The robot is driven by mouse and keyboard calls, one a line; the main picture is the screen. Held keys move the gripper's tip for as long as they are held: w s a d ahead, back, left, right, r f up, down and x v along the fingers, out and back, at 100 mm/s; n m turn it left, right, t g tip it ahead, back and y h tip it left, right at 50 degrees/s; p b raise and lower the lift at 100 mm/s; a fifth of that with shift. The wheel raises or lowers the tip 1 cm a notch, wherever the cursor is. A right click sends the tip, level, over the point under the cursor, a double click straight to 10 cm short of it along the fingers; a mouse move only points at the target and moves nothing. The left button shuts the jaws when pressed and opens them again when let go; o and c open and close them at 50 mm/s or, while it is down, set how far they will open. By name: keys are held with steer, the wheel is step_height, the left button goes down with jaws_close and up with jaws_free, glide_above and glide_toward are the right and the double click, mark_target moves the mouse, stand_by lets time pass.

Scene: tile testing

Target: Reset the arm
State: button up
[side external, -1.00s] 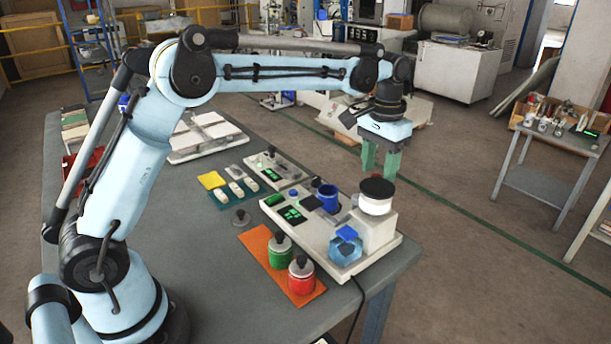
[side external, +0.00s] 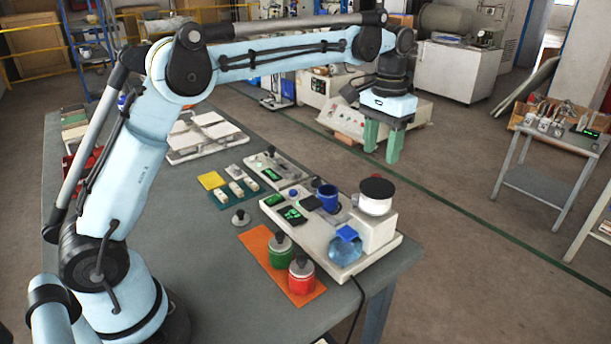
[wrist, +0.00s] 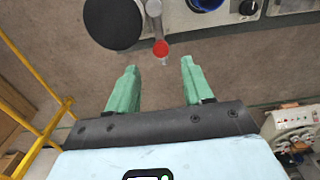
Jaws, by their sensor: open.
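My gripper (side external: 383,144) has two green fingers that point down, spread apart with nothing between them. In the side external view it hangs in the air past the far right edge of the table, above and behind the test device (side external: 325,236). The wrist view also shows the open fingers (wrist: 160,80), with floor beneath them. The device's black round top (wrist: 113,22) and a red-tipped clear rod (wrist: 160,46) lie just beyond the fingertips in that view.
On the grey table (side external: 215,290) stand a green jar (side external: 280,253) and a red jar (side external: 301,277) on an orange mat (side external: 257,242). A blue cup (side external: 327,198) sits on the device. White tiles (side external: 208,119) lie on a tray further back. A side bench (side external: 545,185) stands at right.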

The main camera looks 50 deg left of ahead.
steer(key=s+a+f+t, duration=0.1)
steer(key=s+f+t, duration=0.1)
steer(key=s, duration=0.8)
steer(key=s+a+f+t, duration=0.1)
steer(key=s+t, duration=0.4)
steer(key=s, duration=0.6)
steer(key=shift+s+a+f, duration=0.25)
steer(key=shift+a+f, duration=0.05)
steer(key=shift+f, duration=0.45)
